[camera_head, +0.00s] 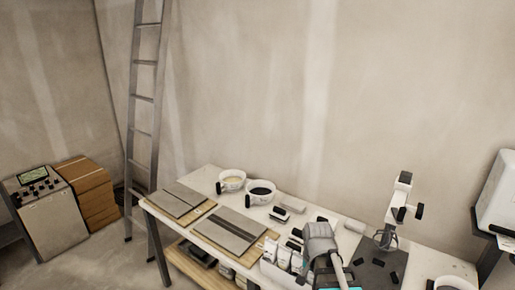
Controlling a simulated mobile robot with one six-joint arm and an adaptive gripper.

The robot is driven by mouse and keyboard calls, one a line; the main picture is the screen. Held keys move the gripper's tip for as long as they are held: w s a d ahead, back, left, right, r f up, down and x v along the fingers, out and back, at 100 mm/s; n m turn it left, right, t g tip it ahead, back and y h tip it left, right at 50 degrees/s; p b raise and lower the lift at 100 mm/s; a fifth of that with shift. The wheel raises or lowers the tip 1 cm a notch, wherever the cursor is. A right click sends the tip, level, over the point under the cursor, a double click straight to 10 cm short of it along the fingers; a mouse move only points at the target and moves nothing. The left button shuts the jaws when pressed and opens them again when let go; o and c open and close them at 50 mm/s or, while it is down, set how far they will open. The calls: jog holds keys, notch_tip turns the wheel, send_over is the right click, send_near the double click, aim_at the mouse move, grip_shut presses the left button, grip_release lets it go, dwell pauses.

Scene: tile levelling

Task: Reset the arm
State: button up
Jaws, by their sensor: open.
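Part of my own arm (320,239), grey with teal parts, rises from the bottom edge in front of the white worktable (288,228). I cannot make out my gripper or its fingertips in this view. On the table, two boards with grey tiles lie flat, one at the left (183,195) and one nearer the middle (235,228). My arm hides part of the table's front edge and of the things there.
Two white tubs stand at the back, one with pale contents (231,184) and one with dark contents (259,194). A tall white-and-black device (402,200) stands at the right by a dark mat (375,258). A ladder (146,90) leans on the wall. Brown boxes (92,199) are stacked left.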

jog(key=shift+s+d+f+n+b, duration=0.1)
jog(key=shift+s+f+n+b, duration=0.25)
jog(key=shift+s+n, duration=0.5)
jog(key=shift+s+a+f+n+b, duration=0.1)
jog(key=shift+s+f+n+b, duration=0.3)
jog(key=shift+n, duration=0.75)
jog(key=shift+s+d+f+n+b, duration=0.1)
jog(key=shift+s+f+n+b, duration=0.1)
jog(key=shift+s+f+n, duration=0.45)
jog(key=shift+r+n, duration=0.2)
jog(key=shift+n, duration=0.15)
